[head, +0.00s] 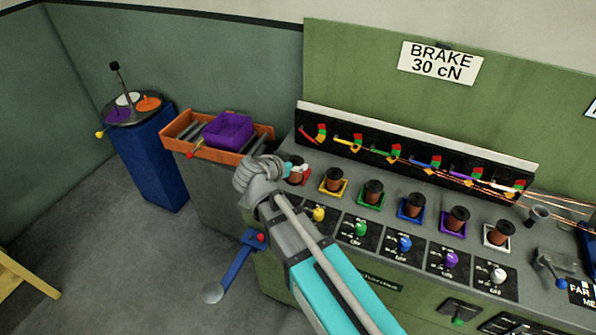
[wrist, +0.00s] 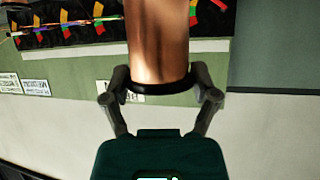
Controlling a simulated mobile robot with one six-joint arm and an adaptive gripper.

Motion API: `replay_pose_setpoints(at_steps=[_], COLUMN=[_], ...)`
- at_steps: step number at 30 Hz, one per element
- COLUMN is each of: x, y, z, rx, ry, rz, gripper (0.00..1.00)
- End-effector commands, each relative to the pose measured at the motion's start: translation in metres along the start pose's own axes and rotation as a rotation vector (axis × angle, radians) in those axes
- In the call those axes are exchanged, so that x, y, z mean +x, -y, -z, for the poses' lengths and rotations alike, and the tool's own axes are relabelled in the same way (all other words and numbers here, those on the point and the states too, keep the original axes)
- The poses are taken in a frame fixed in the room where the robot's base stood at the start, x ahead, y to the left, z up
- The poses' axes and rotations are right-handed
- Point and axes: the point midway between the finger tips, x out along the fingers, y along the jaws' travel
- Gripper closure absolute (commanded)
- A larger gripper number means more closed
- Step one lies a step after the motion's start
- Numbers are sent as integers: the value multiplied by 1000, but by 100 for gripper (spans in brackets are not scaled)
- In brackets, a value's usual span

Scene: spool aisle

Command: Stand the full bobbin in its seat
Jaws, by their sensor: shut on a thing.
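The copper-wound bobbin (wrist: 157,40) with a dark end flange fills the upper middle of the wrist view. My gripper (wrist: 160,80) is shut on it, with one finger on each side of the flange end. In the head view my gripper (head: 284,166) is at the left end of the seat row. The red seat (head: 305,178) there is mostly hidden behind my gripper, and the held bobbin (head: 294,175) shows only in part. I cannot tell whether the bobbin touches the seat.
Bobbins stand in the yellow (head: 333,186), green, blue, purple and white seats to the right. An orange tray (head: 185,128) with a purple bin (head: 228,130) is behind on the left. A blue pedestal (head: 150,160) stands farther left. Knobs line the panel's front.

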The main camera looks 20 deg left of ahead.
Motion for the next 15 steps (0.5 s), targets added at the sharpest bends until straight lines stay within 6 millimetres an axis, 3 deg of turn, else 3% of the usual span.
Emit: replay_pose_setpoints(at_steps=[5, 15], x=[17, 73], y=[12, 44], z=[-2, -3], rx=[-1, -1], ry=[-1, 0], rz=[2, 2], gripper=[84, 84])
